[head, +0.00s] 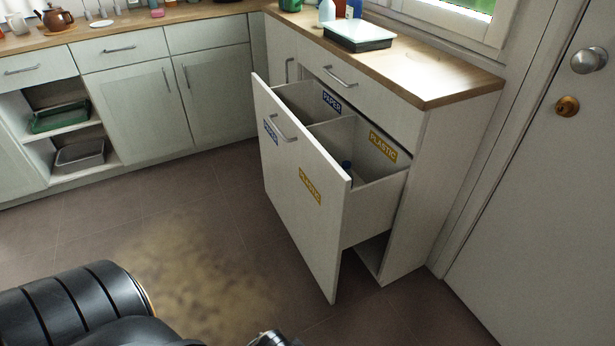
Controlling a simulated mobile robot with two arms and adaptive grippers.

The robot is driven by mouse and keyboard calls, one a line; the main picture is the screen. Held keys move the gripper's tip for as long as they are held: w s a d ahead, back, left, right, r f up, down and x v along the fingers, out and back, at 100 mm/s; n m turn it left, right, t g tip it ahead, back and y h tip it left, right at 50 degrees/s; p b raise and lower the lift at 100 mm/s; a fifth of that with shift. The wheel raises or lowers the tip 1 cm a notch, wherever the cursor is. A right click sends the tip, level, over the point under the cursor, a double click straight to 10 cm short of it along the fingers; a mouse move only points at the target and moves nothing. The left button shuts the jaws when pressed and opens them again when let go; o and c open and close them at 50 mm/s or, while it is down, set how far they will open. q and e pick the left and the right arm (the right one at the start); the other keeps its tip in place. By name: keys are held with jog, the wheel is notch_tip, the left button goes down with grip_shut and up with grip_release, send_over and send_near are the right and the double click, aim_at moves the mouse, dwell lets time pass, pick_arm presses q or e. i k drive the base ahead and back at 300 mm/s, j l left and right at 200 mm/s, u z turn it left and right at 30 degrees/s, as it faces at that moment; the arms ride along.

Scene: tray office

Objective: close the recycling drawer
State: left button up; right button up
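The recycling drawer (297,195) is a tall white pull-out under the counter on the right, and it stands open. Its front panel is well clear of the cabinet and has a metal handle (285,131) near the top. Inside are a paper compartment with a blue label (332,103) and a plastic compartment with a yellow label (383,146). A dark bottle-like item (346,168) shows in the plastic compartment, mostly hidden by the front. A black part of my own arm is at the bottom left. The fingers of neither gripper are visible.
A closed drawer (358,98) sits above the recycling drawer, under the wooden counter (440,82). A white door (540,200) stands at the right. Closed cabinets (140,110) and an open shelf (68,130) line the left. The brown tiled floor (150,215) before the drawer is clear.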

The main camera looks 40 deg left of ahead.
aim_at(306, 132)
jog(key=u, duration=1.3)
